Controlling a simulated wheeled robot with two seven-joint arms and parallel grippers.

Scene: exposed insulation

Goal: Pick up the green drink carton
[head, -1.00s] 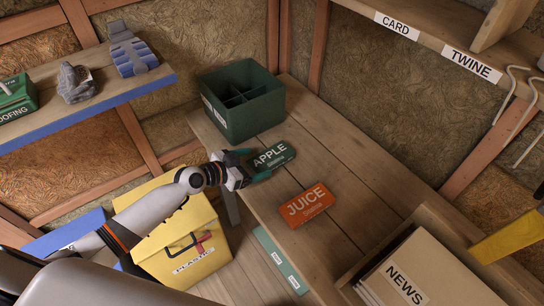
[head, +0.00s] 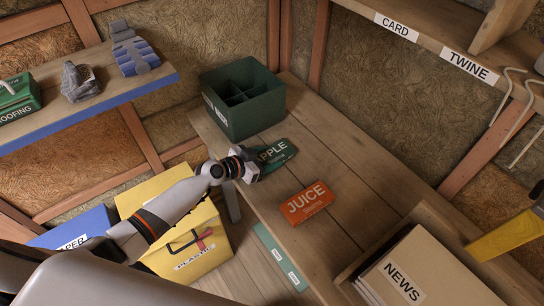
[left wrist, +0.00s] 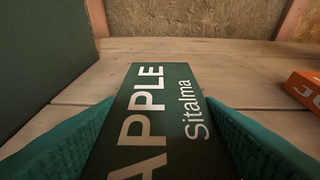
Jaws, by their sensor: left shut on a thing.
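The green drink carton (head: 278,154), lettered "APPLE", lies on the wooden table in front of the green divided box. In the left wrist view the carton (left wrist: 150,115) runs lengthwise between the two green finger pads. My left gripper (head: 262,162) is shut on the carton's near end, which it partly hides in the head view. In the left wrist view the left gripper (left wrist: 155,135) has one pad along each side of the carton. The carton looks to be at table level; I cannot tell whether it is clear of the boards. My right gripper is not in view.
An orange "JUICE" carton (head: 307,203) lies to the right on the table (head: 345,165). The green divided box (head: 243,100) stands behind. A yellow "PLASTIC" bin (head: 170,262) is below my left arm. A "NEWS" box (head: 420,270) stands at lower right.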

